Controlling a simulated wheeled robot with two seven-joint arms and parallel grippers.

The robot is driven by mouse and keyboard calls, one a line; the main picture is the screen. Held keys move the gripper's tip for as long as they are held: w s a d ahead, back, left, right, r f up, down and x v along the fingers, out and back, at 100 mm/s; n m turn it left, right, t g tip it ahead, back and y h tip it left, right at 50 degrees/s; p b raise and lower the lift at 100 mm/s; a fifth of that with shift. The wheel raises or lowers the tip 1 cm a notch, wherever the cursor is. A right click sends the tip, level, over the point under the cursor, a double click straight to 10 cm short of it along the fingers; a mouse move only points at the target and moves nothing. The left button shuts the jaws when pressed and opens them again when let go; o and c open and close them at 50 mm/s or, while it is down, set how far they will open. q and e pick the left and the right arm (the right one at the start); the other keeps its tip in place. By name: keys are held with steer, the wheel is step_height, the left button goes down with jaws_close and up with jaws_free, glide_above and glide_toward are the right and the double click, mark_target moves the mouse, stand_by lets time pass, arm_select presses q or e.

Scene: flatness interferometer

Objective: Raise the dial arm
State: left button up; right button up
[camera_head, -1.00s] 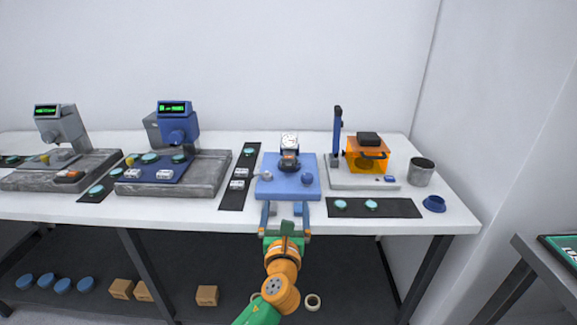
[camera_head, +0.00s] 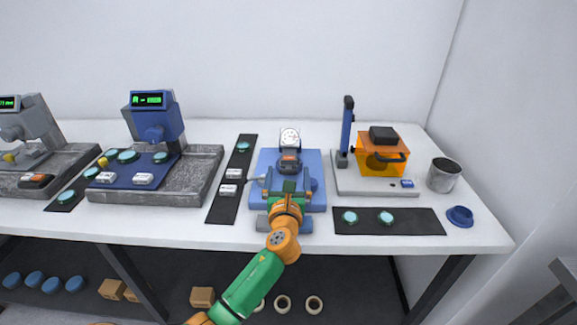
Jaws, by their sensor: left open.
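A white round dial gauge (camera_head: 290,137) stands at the back of a blue plate (camera_head: 319,169) in the middle of the table. My left gripper (camera_head: 288,186) is open, over the front half of the plate and just in front of the dark block. No contact with the block shows clearly. The gripper and wrist hide the plate's front middle. My right gripper is not in view.
A dark mat with white blocks (camera_head: 226,206) lies left of the plate. To the right stand a blue post (camera_head: 346,130), an orange box (camera_head: 371,155) and a grey cup (camera_head: 444,174). A blue instrument (camera_head: 158,118) on a grey slab is farther left.

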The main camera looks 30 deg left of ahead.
arm_select(q)
steer(key=x, duration=0.3)
steer(key=shift+w+a+f, duration=0.15)
steer(key=shift+w+f, duration=0.05)
steer(key=shift+w, duration=0.1)
steer(key=shift+s+r, duration=0.1)
steer(key=shift+s, duration=0.05)
steer(key=shift+c, duration=1.1)
jaws_close()
